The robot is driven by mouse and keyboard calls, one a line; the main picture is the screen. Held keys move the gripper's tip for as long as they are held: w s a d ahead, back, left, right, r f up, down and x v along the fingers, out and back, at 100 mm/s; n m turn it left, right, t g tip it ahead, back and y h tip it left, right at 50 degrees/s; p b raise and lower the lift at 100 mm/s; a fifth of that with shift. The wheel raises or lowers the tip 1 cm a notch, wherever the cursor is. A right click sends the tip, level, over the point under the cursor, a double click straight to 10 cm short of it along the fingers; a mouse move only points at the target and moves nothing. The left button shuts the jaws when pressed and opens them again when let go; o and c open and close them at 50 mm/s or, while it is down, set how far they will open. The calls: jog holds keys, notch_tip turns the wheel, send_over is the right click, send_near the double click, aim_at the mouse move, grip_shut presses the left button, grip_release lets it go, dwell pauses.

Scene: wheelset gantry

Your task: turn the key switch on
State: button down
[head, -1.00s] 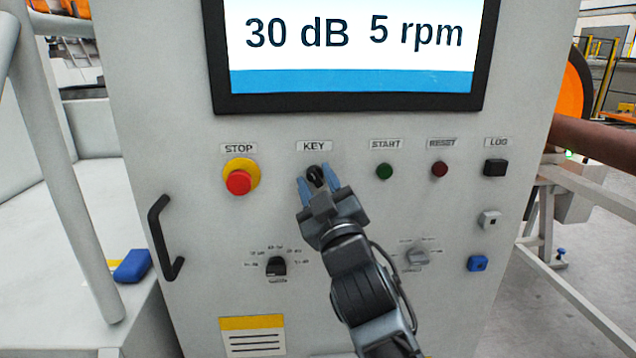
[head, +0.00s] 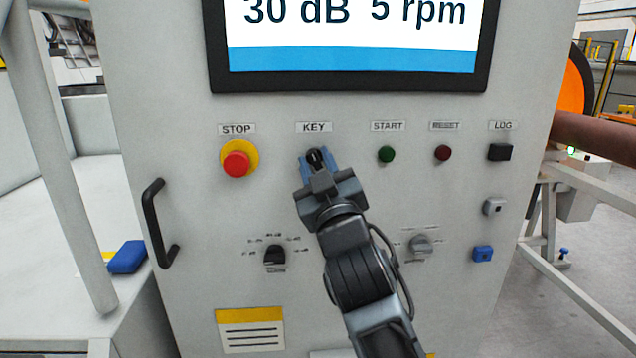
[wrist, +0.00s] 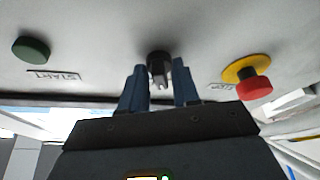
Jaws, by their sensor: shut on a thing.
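The key switch (head: 315,157) is a small black round part under the KEY label on the pale grey control panel. My gripper (head: 316,162) reaches it from below and in front, with its blue fingers on either side of it. The fingers are shut on the key switch. In the wrist view the key switch (wrist: 159,66) shows between the blue fingertips of my gripper (wrist: 159,76). The fingers and gripper body partly hide it, and its turn angle is hard to tell.
The red STOP button (head: 236,164) is left of the key switch. The green START button (head: 386,154) and dark red RESET button (head: 442,153) are to its right. Two rotary knobs (head: 275,256) (head: 420,246) sit below. A black handle (head: 158,222) sticks out at the left.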

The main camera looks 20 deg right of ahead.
jog(key=m+g+h+b, duration=0.1)
jog(key=m+h+b, duration=0.1)
jog(key=m+b, duration=0.3)
jog(key=m+g+h+b, duration=0.1)
jog(key=m+b, duration=0.4)
jog(key=b, duration=0.5)
jog(key=m+h+b, duration=0.4)
jog(key=m+b, duration=0.1)
jog(key=b, duration=0.2)
jog(key=shift+w+a+f+m+g, duration=0.1)
jog(key=shift+a+m+g, duration=0.2)
jog(key=shift+g, duration=0.1)
jog(key=c, duration=1.1)
grip_release()
jog(key=shift+v, duration=3.85)
